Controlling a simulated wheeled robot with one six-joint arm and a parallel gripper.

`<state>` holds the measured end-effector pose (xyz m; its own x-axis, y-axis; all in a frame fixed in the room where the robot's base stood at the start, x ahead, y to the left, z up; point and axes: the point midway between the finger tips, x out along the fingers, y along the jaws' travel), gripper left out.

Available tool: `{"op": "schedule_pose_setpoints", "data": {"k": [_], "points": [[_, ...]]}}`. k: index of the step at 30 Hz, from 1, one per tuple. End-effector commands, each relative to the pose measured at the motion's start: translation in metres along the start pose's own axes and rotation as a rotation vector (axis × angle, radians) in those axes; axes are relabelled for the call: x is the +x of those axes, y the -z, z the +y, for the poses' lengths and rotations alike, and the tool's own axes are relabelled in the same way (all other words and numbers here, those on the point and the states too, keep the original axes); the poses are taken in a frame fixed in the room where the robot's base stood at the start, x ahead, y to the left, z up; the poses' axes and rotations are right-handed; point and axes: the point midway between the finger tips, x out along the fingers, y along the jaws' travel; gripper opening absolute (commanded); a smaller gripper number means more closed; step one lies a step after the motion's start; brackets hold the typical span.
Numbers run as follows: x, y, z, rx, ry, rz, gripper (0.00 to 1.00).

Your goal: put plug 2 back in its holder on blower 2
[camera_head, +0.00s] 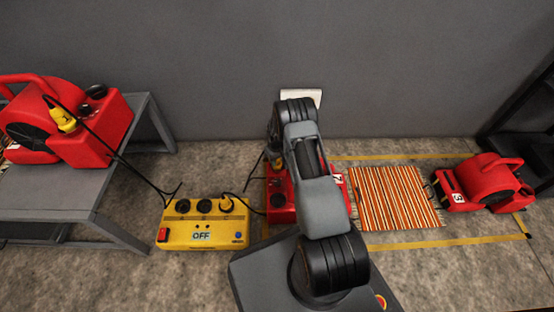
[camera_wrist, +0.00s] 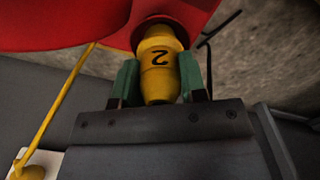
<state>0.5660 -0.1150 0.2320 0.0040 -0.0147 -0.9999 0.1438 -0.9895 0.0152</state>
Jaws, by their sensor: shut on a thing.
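Plug 2 (camera_wrist: 160,78) is yellow with a black "2" and sits between the green fingertips of my gripper (camera_wrist: 158,82), which is shut on it. In the wrist view its far end meets a dark round opening (camera_wrist: 146,25) in a red body, which looks like the holder on blower 2. I cannot tell how deep the plug sits. In the head view, red blower 2 (camera_head: 280,213) stands on the floor, mostly hidden behind my arm. My gripper is also largely hidden there.
A yellow power box (camera_head: 203,238) reading "OFF" stands left of blower 2. Another red blower (camera_head: 75,125) with a yellow plug sits on a grey table (camera_head: 75,190). A striped rug (camera_head: 393,200) and blower 3 (camera_head: 475,185) lie to the right. Dark cords cross the floor.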

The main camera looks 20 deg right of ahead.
Motion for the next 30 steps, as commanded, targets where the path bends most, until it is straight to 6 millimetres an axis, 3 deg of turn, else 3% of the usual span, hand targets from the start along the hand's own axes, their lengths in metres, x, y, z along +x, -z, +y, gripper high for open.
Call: {"op": "schedule_pose_setpoints", "data": {"k": [7,8,16,25,30], "points": [[0.007,0.0,0.0,0.0,0.0,0.001,0.13],[0.006,0.0,0.0,0.0,0.0,0.001,0.42],[0.006,0.0,0.0,0.0,0.0,0.0,0.67],[0.002,0.0,0.0,0.0,0.0,0.0,0.68],[-0.022,0.001,0.0,0.0,-0.001,0.002,0.68]]}}
